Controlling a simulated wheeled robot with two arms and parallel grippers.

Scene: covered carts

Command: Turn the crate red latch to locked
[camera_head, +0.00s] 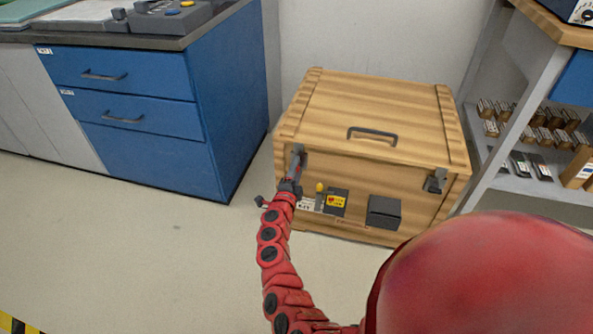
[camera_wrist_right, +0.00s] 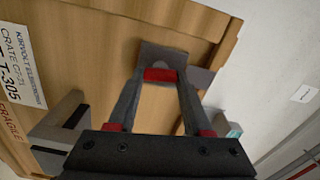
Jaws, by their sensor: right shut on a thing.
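The wooden crate (camera_head: 375,105) stands on the floor against the wall, its lid closed. My right gripper (camera_head: 297,158) is at the upper left of the crate's front, beside the lid edge. In the wrist view the right gripper (camera_wrist_right: 160,80) is shut on a small red piece, the red latch (camera_wrist_right: 160,75), in front of a grey plate (camera_wrist_right: 165,54) on the wood. In the head view the gripper hides most of this latch, and I cannot read its angle. A second, grey latch (camera_head: 436,181) is at the front right. My left gripper is not in view.
The crate front also has a dark box (camera_head: 384,212), a yellow-topped part (camera_head: 320,188) and labels. A black handle (camera_head: 372,134) is on the lid. Blue drawers (camera_head: 135,120) stand at left, a stocked shelf (camera_head: 525,185) at right. Floor in front is clear at left.

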